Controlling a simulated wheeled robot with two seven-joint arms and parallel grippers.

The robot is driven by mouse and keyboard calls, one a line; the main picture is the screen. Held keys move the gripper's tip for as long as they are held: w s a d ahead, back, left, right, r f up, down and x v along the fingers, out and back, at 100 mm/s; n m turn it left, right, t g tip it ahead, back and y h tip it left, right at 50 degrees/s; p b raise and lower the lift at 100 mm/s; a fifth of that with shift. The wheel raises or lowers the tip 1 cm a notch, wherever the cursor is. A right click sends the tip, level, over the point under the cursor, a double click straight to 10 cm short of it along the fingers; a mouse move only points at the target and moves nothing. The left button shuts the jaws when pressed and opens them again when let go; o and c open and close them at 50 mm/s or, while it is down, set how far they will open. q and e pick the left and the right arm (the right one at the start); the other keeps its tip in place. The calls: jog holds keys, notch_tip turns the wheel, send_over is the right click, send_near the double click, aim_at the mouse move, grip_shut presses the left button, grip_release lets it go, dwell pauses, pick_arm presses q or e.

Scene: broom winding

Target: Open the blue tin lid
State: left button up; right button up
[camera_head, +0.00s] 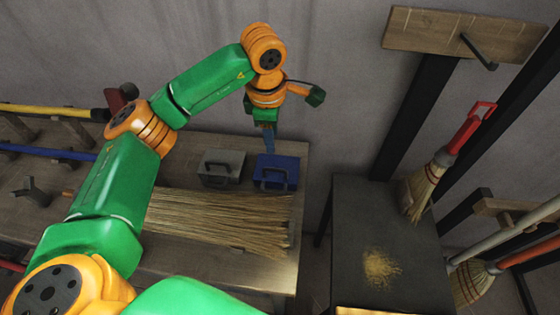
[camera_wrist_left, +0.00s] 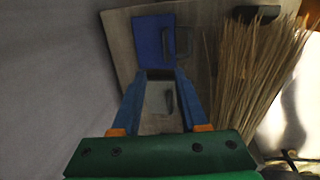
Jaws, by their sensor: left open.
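The blue tin (camera_head: 277,172) stands at the back right corner of the workbench, with a dark handle on its lid; the lid looks closed. In the left wrist view the blue tin (camera_wrist_left: 153,40) lies beyond my fingertips. A grey tin (camera_head: 221,168) with a similar handle stands to its left; in the left wrist view the grey tin (camera_wrist_left: 158,105) shows between my fingers. My left gripper (camera_head: 268,147) points down just behind the blue tin, open and empty (camera_wrist_left: 160,76). I cannot tell its exact height. My right gripper is not in view.
A long bundle of straw (camera_head: 220,218) lies across the workbench (camera_head: 210,262) in front of the tins. A grey wall rises close behind. A dark table (camera_head: 350,215) with a straw pile stands to the right, beside a red-handled brush (camera_head: 430,180) and several brooms.

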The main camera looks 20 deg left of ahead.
pick_arm(q)
jog(key=b, duration=0.4)
send_near(274, 169)
jog(key=f, duration=0.2)
jog(key=w+f+p, duration=0.1)
jog(key=f, duration=0.2)
jog(key=f+p, duration=0.1)
jog(key=f, duration=0.1)
jog(key=shift+w+a+f, duration=0.25)
grip_shut()
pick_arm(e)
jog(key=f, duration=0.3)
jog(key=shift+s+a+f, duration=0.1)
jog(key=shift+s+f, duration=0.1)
